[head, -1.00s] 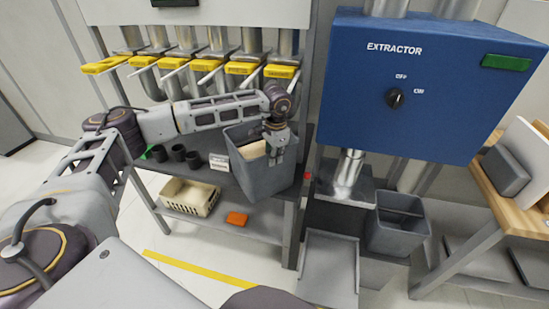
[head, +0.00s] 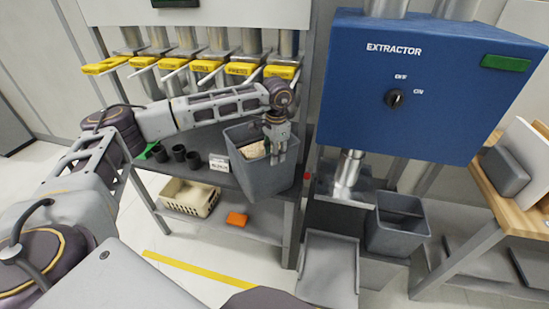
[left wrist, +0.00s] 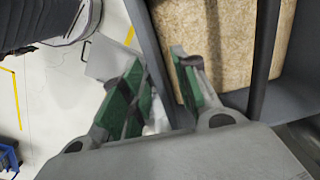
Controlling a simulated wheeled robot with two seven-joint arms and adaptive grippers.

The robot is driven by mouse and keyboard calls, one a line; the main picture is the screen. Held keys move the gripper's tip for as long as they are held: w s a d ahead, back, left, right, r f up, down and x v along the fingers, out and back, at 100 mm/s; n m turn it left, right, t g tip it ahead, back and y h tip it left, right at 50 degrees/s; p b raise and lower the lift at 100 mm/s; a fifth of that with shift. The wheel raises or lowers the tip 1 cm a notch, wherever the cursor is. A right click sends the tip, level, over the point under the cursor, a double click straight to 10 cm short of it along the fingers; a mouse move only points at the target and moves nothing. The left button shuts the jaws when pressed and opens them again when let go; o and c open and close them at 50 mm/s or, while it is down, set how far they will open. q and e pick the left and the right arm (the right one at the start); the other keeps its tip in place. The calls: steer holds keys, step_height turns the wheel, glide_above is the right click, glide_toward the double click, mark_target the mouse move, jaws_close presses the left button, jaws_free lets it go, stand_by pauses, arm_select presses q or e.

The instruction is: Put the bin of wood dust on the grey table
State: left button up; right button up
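The grey bin of wood dust (head: 268,180) stands at the right front end of the grey table (head: 228,179), close to its edge. Tan dust shows inside it, and fills much of the left wrist view (left wrist: 225,35). My left gripper (head: 275,160) is at the bin's front rim, pointing down. In the left wrist view its green-padded fingers (left wrist: 160,85) are spread apart, with the bin's wall running between them. Whether one finger still touches the wall is unclear. My right gripper is not in view.
Several black cups (head: 178,153) and a small white label card (head: 219,163) sit left of the bin. A cream basket (head: 189,196) and an orange item (head: 237,219) lie on the lower shelf. Another grey bin (head: 397,232) stands below the blue extractor (head: 425,90).

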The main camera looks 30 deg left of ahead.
arm_select(q)
step_height(320, 180, up, 10)
steer(key=shift+d+f, duration=0.15)
steer(key=shift+d, duration=0.1)
